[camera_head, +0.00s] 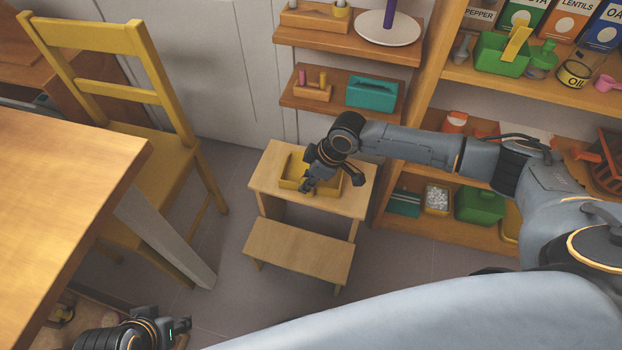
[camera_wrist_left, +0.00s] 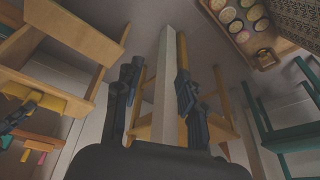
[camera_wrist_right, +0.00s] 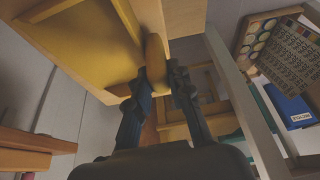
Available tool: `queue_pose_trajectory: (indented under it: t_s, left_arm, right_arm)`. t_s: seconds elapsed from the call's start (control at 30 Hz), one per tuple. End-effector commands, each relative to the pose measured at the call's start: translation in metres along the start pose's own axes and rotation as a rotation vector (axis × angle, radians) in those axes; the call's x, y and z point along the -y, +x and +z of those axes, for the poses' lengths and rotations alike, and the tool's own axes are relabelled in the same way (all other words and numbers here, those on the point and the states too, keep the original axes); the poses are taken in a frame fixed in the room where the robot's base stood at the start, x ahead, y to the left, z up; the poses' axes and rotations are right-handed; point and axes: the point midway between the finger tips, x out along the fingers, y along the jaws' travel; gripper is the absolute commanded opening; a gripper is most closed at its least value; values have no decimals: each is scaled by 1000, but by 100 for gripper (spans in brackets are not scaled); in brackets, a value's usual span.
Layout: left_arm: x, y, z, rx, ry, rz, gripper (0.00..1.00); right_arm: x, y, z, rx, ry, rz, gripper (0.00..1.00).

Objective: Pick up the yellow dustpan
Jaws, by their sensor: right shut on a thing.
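The yellow dustpan (camera_head: 290,180) is over the top step of the small wooden step stool; I cannot tell whether it rests there or is slightly raised. My right gripper (camera_head: 309,185) is shut on its handle. In the right wrist view the dustpan (camera_wrist_right: 85,45) fills the upper left, and its rounded handle (camera_wrist_right: 155,62) sits between the fingertips (camera_wrist_right: 162,80). The fingers and wrist hide part of the pan in the head view. My left gripper (camera_head: 183,327) is low at the lower left, far from the dustpan. Its fingers (camera_wrist_left: 155,75) are apart and empty.
The step stool (camera_head: 300,252) has a clear lower step. A yellow chair (camera_head: 155,140) and a wooden table (camera_head: 60,200) stand left. Wall shelves (camera_head: 345,50) with a teal box (camera_head: 372,92) are behind. A loaded shelf unit (camera_head: 420,95) stands right. Floor is free around the stool.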

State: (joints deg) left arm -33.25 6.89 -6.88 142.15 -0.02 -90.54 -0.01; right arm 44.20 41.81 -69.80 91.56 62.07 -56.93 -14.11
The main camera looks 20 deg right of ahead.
Motion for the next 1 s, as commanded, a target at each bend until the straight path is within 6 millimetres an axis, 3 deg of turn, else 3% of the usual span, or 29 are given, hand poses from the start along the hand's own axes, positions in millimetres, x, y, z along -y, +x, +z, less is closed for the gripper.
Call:
queue_pose_trajectory:
  t_s: [0.37,0.57,0.63,1.0]
  left_arm:
    - [0,-2,0,0,0,0,40]
    - [0,-11,-4,-2,0,1,40]
    - [0,4,-4,12,0,3,40]
    - [-5,97,15,61,7,11,40]
  right_arm:
    - [0,-3,-2,-1,0,1,0]
    - [0,-22,-10,-3,-1,1,0]
    - [-1,-36,-15,-3,-1,1,0]
    - [54,-101,-14,1,-3,-3,0]
